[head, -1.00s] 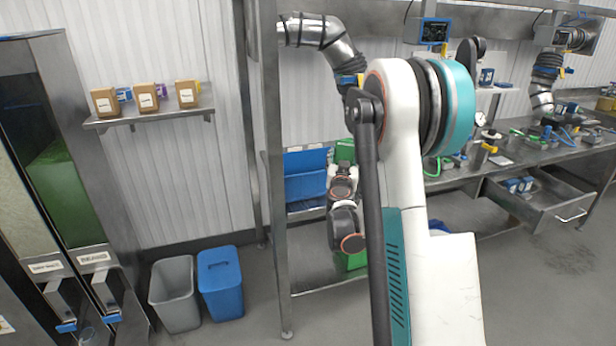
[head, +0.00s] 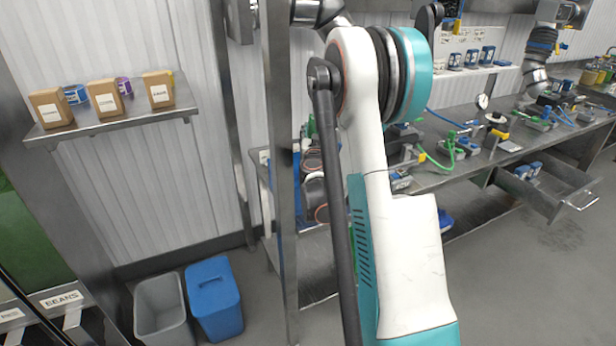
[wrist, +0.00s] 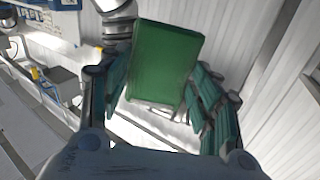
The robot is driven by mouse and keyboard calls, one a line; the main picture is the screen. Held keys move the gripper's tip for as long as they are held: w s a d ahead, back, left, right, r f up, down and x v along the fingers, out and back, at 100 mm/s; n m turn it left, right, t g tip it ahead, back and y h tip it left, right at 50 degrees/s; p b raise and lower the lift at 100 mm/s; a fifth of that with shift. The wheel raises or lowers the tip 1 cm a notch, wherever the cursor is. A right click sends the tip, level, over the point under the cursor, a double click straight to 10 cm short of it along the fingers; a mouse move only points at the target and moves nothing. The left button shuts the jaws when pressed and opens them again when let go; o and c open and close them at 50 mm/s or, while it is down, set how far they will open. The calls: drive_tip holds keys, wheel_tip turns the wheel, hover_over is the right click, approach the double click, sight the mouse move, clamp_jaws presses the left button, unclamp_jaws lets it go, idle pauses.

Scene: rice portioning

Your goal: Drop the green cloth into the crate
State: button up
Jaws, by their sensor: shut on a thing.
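The green cloth (wrist: 165,62) is a flat, folded-looking green block in the wrist view. It sits between the teal-padded fingers of my gripper (wrist: 158,92), which is shut on it. In the head view my gripper is hidden behind my arm. I cannot make out the crate with certainty. A blue container (head: 297,180) on the bench behind the post shows only as a sliver in the head view.
A grey bin (head: 162,312) and a blue lidded bin (head: 213,300) stand on the floor at left. A metal post (head: 281,190) rises beside my arm. A wall shelf (head: 110,122) holds small boxes. A drawer (head: 545,190) stands open at right; the floor there is clear.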

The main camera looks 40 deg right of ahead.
wheel_tip(320, 180, down, 6)
drive_tip(key=b, duration=0.3)
idle(0.3)
drive_tip(key=o, duration=1)
drive_tip(key=shift+s, duration=0.1)
drive_tip(key=v, duration=1.2)
drive_tip(key=shift+r, duration=0.1)
drive_tip(key=shift+r, duration=0.1)
